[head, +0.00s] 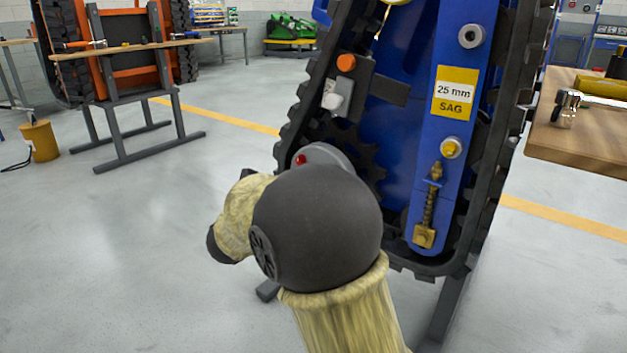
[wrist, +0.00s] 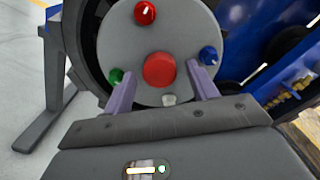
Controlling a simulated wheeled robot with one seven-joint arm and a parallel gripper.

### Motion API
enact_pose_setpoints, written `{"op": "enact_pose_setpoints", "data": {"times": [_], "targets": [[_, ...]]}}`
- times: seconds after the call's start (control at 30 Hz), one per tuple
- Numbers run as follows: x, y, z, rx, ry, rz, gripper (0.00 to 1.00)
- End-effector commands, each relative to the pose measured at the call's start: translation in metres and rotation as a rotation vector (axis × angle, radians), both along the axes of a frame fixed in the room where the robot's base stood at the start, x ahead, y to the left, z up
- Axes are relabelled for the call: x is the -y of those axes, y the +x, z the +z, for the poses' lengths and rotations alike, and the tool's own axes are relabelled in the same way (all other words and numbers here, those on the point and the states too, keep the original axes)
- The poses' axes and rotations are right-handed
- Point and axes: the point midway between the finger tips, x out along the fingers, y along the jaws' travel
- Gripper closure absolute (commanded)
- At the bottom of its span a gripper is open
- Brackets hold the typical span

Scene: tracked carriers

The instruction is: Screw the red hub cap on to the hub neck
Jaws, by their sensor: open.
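The red hub cap (wrist: 159,70) is at the centre of a round grey hub plate (wrist: 185,35) in the wrist view. The hub neck is not visible behind it, and I cannot tell how the cap sits on it. My gripper (wrist: 160,68) is open, with one finger on each side of the cap; whether they touch it is unclear. In the head view, part of the hub plate (head: 328,153) shows above my arm, which hides my gripper and the cap.
Around the plate are a red knob (wrist: 145,13), a blue one (wrist: 208,55), a green one (wrist: 116,76) and a pale one (wrist: 169,99). The black track (head: 294,125) encloses the blue carrier frame (head: 402,140). A wooden bench (head: 580,140) stands right; open floor lies left.

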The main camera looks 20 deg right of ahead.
Motion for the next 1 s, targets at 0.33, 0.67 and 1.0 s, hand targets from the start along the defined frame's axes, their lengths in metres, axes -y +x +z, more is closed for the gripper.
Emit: {"op": "enact_pose_setpoints", "data": {"times": [0.33, 0.67, 1.0], "targets": [[0.0001, 0.0001, 0.0068, -0.309, -0.225, 0.0, 0.42], [0.0, 0.0, 0.0034, -0.539, -0.392, 0.0, 0.42], [0.0, 0.0, 0.0016, -0.559, -0.406, 0.0, 0.42]]}}
